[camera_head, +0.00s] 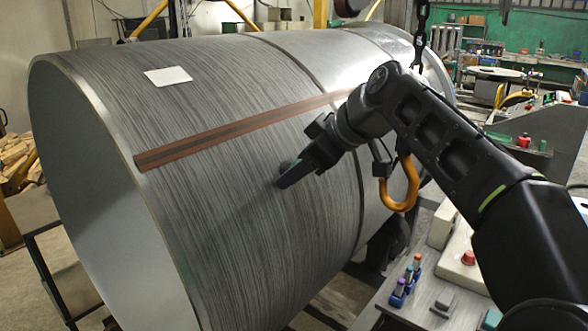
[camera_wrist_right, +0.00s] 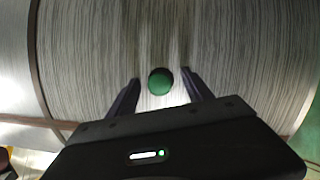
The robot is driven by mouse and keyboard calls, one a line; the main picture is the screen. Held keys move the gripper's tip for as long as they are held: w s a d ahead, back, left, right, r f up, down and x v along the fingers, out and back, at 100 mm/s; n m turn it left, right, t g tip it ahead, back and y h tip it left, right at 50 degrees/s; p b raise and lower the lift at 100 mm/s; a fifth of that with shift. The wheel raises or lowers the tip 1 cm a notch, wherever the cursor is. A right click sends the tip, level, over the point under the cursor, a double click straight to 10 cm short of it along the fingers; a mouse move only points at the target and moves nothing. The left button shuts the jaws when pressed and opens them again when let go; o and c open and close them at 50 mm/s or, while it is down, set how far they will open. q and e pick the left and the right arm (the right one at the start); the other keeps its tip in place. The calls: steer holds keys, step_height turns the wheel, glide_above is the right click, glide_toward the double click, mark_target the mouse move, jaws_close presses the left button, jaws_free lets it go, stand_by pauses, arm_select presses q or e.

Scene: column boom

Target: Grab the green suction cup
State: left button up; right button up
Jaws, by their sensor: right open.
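The green suction cup (camera_wrist_right: 159,82) shows in the right wrist view as a dark green disc against the brushed grey surface of a large metal cylinder (camera_head: 230,200). My right gripper (camera_head: 285,178) reaches in from the right in the head view, close to the cylinder's near side. Its fingers are open; in the wrist view the cup appears between the two fingertips, and I see no finger clearly touching it. In the head view the fingers largely hide that spot, and I cannot make out the cup there. My left gripper is not in view.
A brown strip (camera_head: 240,128) runs along the cylinder, with a white label (camera_head: 167,75) above it. A bench with buttons (camera_head: 468,257) stands at the lower right.

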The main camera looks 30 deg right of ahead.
jaws_close()
stand_by(0.5)
steer(key=shift+r, duration=0.1)
steer(key=shift+w+r, duration=0.15)
steer(key=shift+r, duration=0.65)
step_height(320, 180, up, 8)
steer(key=shift+r+p, duration=0.15)
steer(key=shift+p, duration=0.65)
